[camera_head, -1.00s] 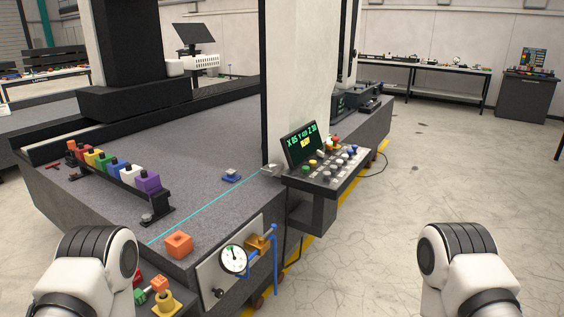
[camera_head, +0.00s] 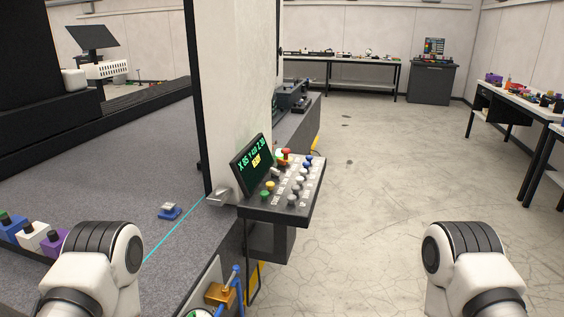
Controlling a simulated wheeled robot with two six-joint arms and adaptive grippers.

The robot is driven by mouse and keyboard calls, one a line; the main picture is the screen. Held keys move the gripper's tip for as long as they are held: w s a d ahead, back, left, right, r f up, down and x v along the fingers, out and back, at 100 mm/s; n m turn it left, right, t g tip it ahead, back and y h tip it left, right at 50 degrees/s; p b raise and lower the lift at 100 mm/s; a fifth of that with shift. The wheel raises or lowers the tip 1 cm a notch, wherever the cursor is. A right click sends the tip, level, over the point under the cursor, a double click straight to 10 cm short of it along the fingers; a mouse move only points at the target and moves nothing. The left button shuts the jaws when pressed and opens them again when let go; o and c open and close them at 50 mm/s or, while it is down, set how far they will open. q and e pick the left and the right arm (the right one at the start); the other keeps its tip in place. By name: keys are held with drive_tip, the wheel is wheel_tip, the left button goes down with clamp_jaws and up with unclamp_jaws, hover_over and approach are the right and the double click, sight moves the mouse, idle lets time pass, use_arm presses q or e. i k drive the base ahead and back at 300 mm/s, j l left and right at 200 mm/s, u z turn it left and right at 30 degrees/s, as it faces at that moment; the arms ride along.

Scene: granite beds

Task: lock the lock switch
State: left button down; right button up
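A control panel (camera_head: 285,216) juts from the side of the granite machine's white column. Its tilted black screen (camera_head: 252,164) shows green and yellow text. The panel top carries a red-topped control (camera_head: 286,153), a green button (camera_head: 265,195), a yellow button (camera_head: 270,185), and several white and blue knobs. I cannot tell which one is the lock switch, or its position, at this size. White and black links of my two arms show at the lower left and lower right, well apart from the panel. Both grippers are out of view.
The granite bed (camera_head: 120,190) fills the left side, with a small blue-based block (camera_head: 169,210) on it. A brass and blue fitting (camera_head: 222,293) sticks out below the panel. Open floor (camera_head: 370,200) lies right of the panel. Benches stand at the back and right.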

sight(281, 163)
drive_tip(key=i+l+z, duration=0.1)
drive_tip(key=i+l, duration=0.25)
drive_tip(key=i, duration=0.15)
drive_tip(key=i+l+z, duration=0.15)
drive_tip(key=i+l, duration=0.2)
drive_tip(key=i, duration=0.2)
drive_tip(key=i+l+z, duration=0.1)
drive_tip(key=i+l, duration=0.2)
drive_tip(key=i, duration=0.2)
